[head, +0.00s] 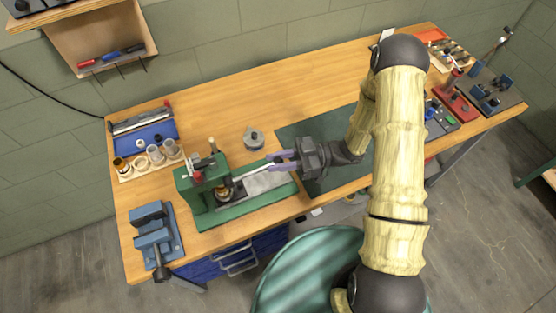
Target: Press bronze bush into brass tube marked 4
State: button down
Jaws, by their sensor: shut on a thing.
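My gripper (277,161) is at the right end of a pale rod (250,171), which looks like the lever of the green press (260,201); its fingers are closed around that end. A small bronze-coloured piece (222,193) sits under the head of the press at its left end. I cannot tell whether it is the bush, the tube or both together. Several ring and tube pieces (155,154) stand on a wooden tray at the left, one of them brownish (121,165). Any number marks are too small to read.
A blue vise (152,235) is at the front left corner, and a round grey tin (253,139) stands behind the press. A dark green mat (318,128) lies under my forearm. Red and dark fixtures (455,107) fill the right end. The back middle of the bench is clear.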

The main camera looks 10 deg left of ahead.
jog(key=shift+f, duration=0.15)
jog(key=c, duration=1.2)
grip_release()
jog(key=shift+c, duration=0.2)
jog(key=b+v, duration=0.5)
jog(key=v, duration=1.2)
jog(key=shift+d+b, duration=0.25)
jog(key=shift+b, duration=0.1)
jog(key=shift+w+f, duration=0.1)
jog(key=shift+f, duration=0.05)
